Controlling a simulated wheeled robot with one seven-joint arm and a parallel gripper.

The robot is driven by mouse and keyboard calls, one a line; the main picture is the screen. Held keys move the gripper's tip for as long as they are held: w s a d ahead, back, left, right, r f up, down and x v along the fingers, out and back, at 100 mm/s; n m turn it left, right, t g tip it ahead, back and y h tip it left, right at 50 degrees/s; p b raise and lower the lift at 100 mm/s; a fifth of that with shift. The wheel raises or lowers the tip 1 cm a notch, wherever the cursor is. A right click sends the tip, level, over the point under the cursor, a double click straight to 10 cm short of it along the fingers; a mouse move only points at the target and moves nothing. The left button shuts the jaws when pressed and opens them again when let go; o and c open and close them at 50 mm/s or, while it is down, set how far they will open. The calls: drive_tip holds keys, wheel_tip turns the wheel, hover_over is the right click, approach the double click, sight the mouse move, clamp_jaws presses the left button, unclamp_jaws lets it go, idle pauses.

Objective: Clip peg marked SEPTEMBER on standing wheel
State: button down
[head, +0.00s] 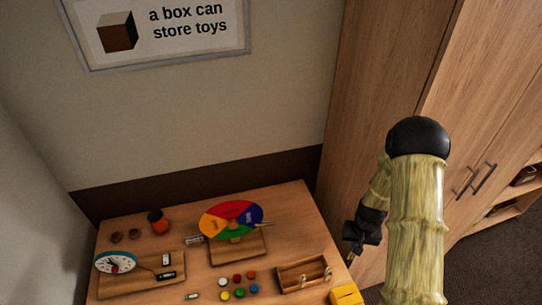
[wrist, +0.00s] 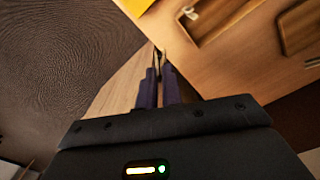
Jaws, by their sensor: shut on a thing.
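The standing wheel (head: 222,213) has red, yellow, blue and green sectors and stands on a wooden base (head: 254,247) at the back middle of the table. A small light piece (head: 262,224) shows at its right edge, perhaps a peg. My gripper (head: 351,284) is to the right of the wheel, beside the table's right edge, pointing down. In the wrist view my gripper (wrist: 162,73) is shut on a thin peg (wrist: 158,55). Its marking cannot be read.
A tall cabinet (head: 375,90) stands at the right.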

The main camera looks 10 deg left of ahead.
drive_tip(key=shift+w, duration=0.2)
drive_tip(key=w+a+r+n+g+y+p, duration=0.1)
drive_tip(key=w+a+r+n+p, duration=0.1)
drive_tip(key=a+r+n, duration=0.5)
drive_tip(key=w+a+r+n+y+p, duration=0.2)
drive_tip(key=a+r+n, duration=0.5)
drive_tip(key=a, duration=0.6)
drive_tip(key=w+a+r+n+g+y+p, duration=0.1)
drive_tip(key=w+a+r+n+y+p, duration=0.1)
drive_tip(key=a+r+n, duration=0.5)
drive_tip(key=w+a+n+p, duration=0.1)
drive_tip(key=a+n, duration=0.1)
drive_tip(key=a, duration=0.2)
drive_tip(key=shift+w+r+n+g+p, duration=0.25)
drive_tip(key=shift+r+n+g+p, duration=0.05)
drive_tip(key=shift+r+n, duration=0.1)
drive_tip(key=shift+a+f, duration=0.1)
